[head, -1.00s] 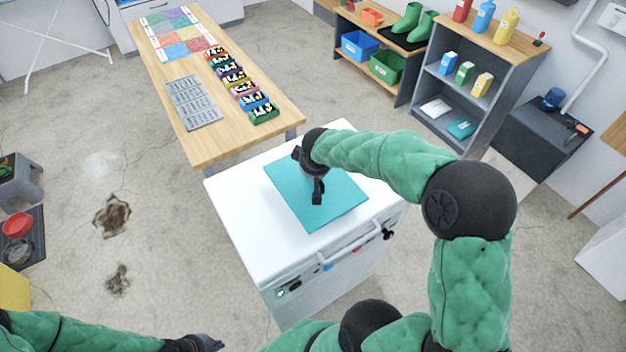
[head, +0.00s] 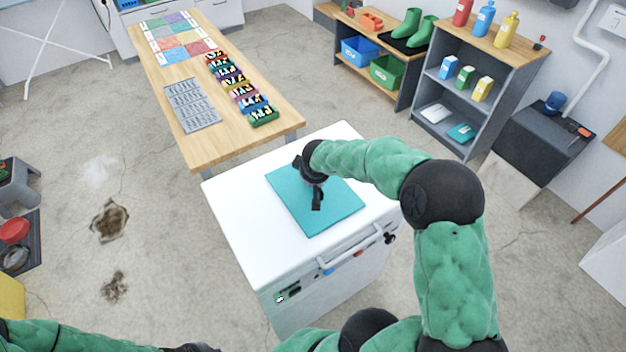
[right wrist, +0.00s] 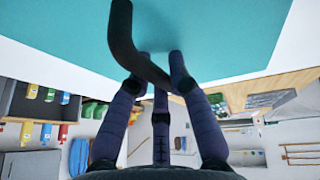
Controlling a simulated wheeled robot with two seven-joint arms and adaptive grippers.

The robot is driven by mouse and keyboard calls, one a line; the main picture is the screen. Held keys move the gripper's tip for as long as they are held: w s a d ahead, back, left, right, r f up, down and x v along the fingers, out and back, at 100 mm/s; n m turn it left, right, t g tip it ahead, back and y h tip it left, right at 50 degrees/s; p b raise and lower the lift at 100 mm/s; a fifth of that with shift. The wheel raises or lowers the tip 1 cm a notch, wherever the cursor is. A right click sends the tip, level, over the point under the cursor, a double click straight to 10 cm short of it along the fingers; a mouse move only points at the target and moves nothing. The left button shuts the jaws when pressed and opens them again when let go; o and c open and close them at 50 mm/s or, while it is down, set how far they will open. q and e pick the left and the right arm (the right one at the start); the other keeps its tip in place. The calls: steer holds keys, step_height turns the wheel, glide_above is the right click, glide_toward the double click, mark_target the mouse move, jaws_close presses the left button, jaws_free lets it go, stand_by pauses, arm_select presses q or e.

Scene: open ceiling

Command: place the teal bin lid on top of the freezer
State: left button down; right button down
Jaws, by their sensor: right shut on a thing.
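The teal bin lid (head: 335,207) is a flat square over the middle of the white freezer top (head: 235,215), roughly level. It appears to lie on the top or just above it; I cannot tell if there is a gap. My right gripper (head: 317,196) is over the lid's middle, shut on its dark handle. In the right wrist view the lid (right wrist: 220,35) fills the upper part, with the curved dark bar (right wrist: 125,45) between the fingers (right wrist: 155,85). My left gripper (head: 192,348) shows only partly at the bottom edge, its fingers unclear.
A wooden table (head: 205,150) with a grey tray (head: 192,104) and several coloured blocks stands behind the freezer. A grey shelf (head: 500,50) with bottles and cartons stands at the back right. A front handle (head: 350,250) runs along the freezer. Floor at left is mostly open.

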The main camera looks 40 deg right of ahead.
steer(key=shift+f, duration=0.2)
steer(key=c, duration=1.1)
jaws_free()
steer(key=shift+c, duration=0.2)
steer(key=shift+r, duration=0.15)
steer(key=shift+a+r+p, duration=0.1)
steer(key=shift+r+p, duration=0.2)
steer(key=shift+r, duration=0.05)
steer(key=p+v, duration=0.3)
steer(key=v, duration=0.8)
steer(key=shift+s+r, duration=0.15)
steer(key=shift+s, duration=0.05)
steer(key=shift+a, duration=0.1)
